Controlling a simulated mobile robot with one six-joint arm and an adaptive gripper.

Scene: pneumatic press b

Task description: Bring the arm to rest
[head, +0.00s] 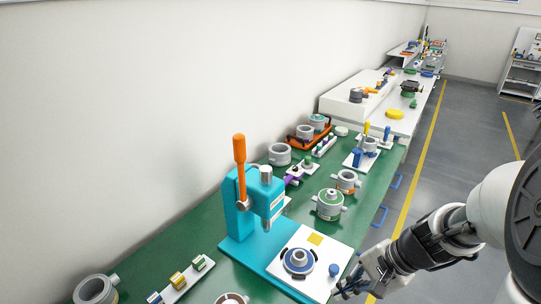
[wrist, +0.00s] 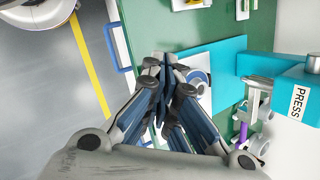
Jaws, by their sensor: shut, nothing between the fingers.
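My gripper (head: 349,286) is in the lower right of the head view, at the right edge of the white plate on the press base. In the wrist view my gripper (wrist: 162,68) points away from the camera with its fingers together and nothing between them. The turquoise press (head: 262,212) with its orange-handled lever (head: 240,153) stands left of my gripper. The white plate (head: 328,257) carries a grey and blue round part (head: 298,261) and a blue knob (head: 333,269). In the wrist view the fingers hide part of the plate.
The green bench (head: 203,231) runs away to the upper right and holds several cylinder parts, such as a green-banded one (head: 330,204). Blue handles (head: 380,215) stick out from its right side. The grey floor (head: 441,158) with a yellow line is open to the right.

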